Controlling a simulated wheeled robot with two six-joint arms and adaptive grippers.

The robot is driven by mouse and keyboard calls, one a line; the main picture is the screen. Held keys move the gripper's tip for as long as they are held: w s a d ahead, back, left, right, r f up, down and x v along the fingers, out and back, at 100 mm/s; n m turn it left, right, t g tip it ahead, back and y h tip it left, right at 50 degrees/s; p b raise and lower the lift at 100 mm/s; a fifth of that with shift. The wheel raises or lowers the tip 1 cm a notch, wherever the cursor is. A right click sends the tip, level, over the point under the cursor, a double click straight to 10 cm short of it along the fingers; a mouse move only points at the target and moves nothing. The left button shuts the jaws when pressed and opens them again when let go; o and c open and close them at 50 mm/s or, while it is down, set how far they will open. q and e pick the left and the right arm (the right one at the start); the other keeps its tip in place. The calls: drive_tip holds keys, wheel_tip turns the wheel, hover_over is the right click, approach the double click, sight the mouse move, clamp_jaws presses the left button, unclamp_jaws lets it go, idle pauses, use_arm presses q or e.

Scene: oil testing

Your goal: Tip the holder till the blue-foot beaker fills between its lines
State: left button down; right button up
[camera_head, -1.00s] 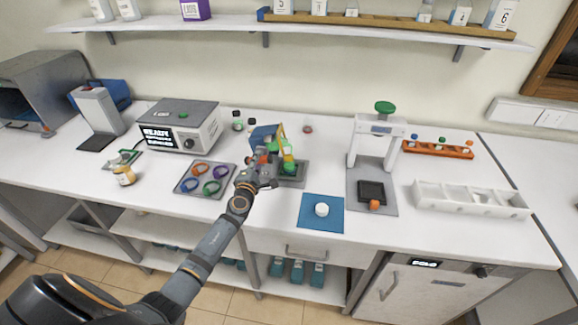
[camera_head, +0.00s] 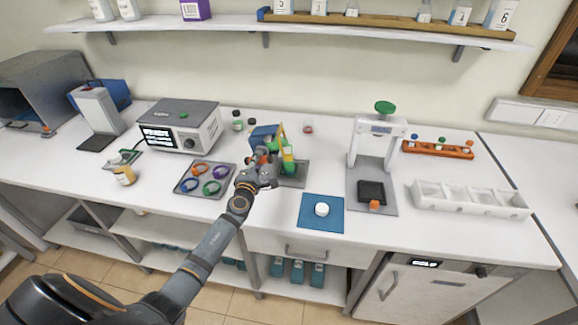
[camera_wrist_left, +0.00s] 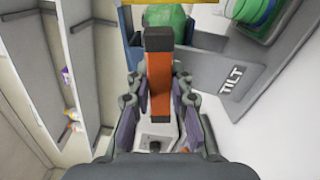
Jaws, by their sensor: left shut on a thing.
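The tilting holder (camera_head: 288,163) stands mid-bench on a dark grey base, with a yellow upright, green parts and a blue part behind. My left gripper (camera_head: 263,170) reaches its left front side. In the left wrist view the left gripper (camera_wrist_left: 158,112) is shut on the holder's orange handle (camera_wrist_left: 160,72), which has dark ends. A grey plate marked TILT (camera_wrist_left: 238,80) is to the right, with a green rounded part (camera_wrist_left: 170,18) beyond the handle. I cannot make out the blue-foot beaker or its level; the arm and holder crowd that spot. My right gripper is out of view.
A tray with coloured rings (camera_head: 205,180) lies left of the arm. A grey-topped instrument (camera_head: 182,128) stands behind it. A blue mat (camera_head: 321,212) with a white piece, a white press (camera_head: 377,140) and a white divided tray (camera_head: 470,200) are to the right.

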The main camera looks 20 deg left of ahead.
use_arm(q)
drive_tip(key=shift+f, duration=0.1)
idle(0.3)
drive_tip(key=n+b, duration=0.1)
drive_tip(key=n, duration=0.3)
drive_tip(key=shift+f, duration=0.15)
drive_tip(key=n, duration=0.2)
drive_tip(key=shift+n+b, duration=0.3)
drive_tip(key=shift+b, duration=0.05)
drive_tip(key=shift+n, duration=1.2)
